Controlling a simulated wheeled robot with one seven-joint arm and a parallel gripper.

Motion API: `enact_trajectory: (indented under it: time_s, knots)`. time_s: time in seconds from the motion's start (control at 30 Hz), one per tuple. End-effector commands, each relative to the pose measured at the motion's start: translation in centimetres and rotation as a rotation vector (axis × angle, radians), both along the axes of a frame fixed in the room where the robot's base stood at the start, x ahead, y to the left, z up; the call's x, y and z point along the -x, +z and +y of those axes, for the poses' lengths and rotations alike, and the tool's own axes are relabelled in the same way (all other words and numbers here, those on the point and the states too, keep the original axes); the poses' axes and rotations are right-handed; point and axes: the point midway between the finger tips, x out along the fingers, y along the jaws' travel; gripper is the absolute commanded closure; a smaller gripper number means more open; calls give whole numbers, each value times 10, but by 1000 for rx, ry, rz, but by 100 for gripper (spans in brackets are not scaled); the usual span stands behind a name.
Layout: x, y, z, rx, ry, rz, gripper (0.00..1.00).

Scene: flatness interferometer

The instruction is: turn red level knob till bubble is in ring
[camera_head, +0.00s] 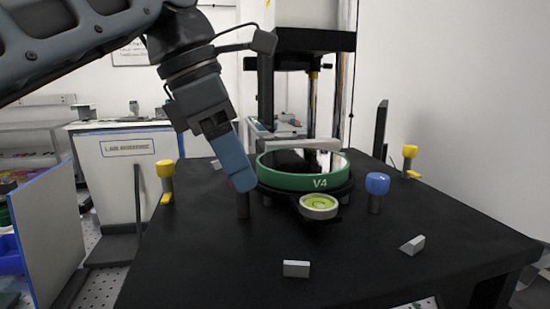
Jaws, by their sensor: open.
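My gripper (240,181), with blue fingers, points down at the left front of the green-rimmed V4 disc (320,182). The jaws are open. The red level knob (231,184) is almost wholly hidden behind the fingers; only a small reddish patch shows at their edge. A dark post (243,206) stands below the fingertips. I cannot tell whether the fingers touch the knob. The round bubble level (319,204), with a pale rim and yellow-green face, sits in front of the disc. Its bubble and ring are too small to tell apart.
A blue knob (377,184) stands right of the level. Yellow knobs stand at the left (165,170) and back right (410,152). Two small grey blocks (296,269) (413,245) lie on the black table (210,270). A dark column (265,95) rises behind the disc.

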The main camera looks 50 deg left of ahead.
Motion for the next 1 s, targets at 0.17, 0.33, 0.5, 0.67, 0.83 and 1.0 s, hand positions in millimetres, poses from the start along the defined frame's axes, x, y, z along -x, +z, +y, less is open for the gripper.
enact_trajectory:
  time_s: [0.17,0.33,0.5,0.67,0.83,1.0]
  knots:
    - [5,12,3,-3,2,1,45]
    - [14,37,8,-3,2,-1,45]
    - [22,60,12,-2,2,0,45]
    - [26,70,14,-1,0,0,45]
    - [26,72,14,0,0,0,45]
    - [26,72,14,0,0,0,45]
